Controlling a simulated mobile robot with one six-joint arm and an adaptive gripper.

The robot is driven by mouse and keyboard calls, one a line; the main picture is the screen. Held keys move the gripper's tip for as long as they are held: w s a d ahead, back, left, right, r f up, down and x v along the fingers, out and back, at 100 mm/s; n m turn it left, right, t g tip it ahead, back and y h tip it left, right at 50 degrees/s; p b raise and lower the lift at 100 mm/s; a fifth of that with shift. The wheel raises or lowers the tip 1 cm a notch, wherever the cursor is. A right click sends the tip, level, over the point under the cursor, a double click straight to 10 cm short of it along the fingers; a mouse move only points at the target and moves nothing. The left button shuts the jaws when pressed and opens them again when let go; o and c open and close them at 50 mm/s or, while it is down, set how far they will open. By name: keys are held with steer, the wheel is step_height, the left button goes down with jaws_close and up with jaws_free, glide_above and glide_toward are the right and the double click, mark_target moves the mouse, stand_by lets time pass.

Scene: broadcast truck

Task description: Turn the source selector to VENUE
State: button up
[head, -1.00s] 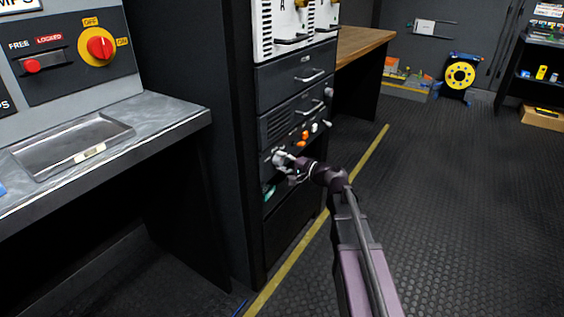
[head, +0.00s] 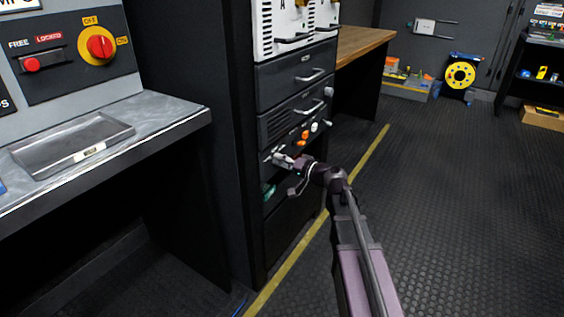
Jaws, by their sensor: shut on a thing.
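My gripper (head: 281,159) is at the front of the rack's lower panel, at the left end of a row of small knobs. Its jaws are shut on a small control there, which I take to be the source selector. The jaws cover this knob, so its pointer and markings cannot be made out. No VENUE label is readable from here. My arm reaches in from the lower right.
Orange knobs (head: 305,135) and a pale knob (head: 314,127) sit just right of my gripper. Drawers with handles (head: 309,77) are above. A worktop (head: 110,130) stands at left. The floor (head: 460,220) at right is clear.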

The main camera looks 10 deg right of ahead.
steer(key=shift+w, duration=0.1)
steer(key=o, duration=1.2)
steer(key=shift+c, duration=0.2)
steer(key=shift+m, duration=0.4)
